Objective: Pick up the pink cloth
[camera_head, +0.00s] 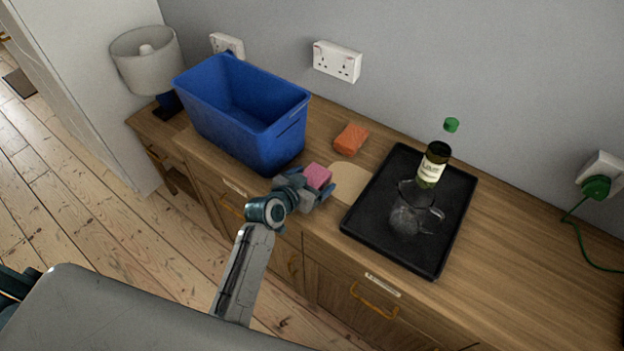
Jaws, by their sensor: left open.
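The pink cloth (317,176) is a small folded block on the wooden cabinet top, in front of the blue bin's right end. My left gripper (314,186) is at the cloth, with its open fingers close around it. I cannot tell whether the fingers touch the cloth. The gripper hides the cloth's lower part. My right gripper is not in view.
A blue bin (240,135) stands to the left. An orange cloth (351,138) and a beige round board (349,182) lie nearby. A black tray (371,223) on the right holds a green-capped bottle (434,165) and a glass jug (409,222).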

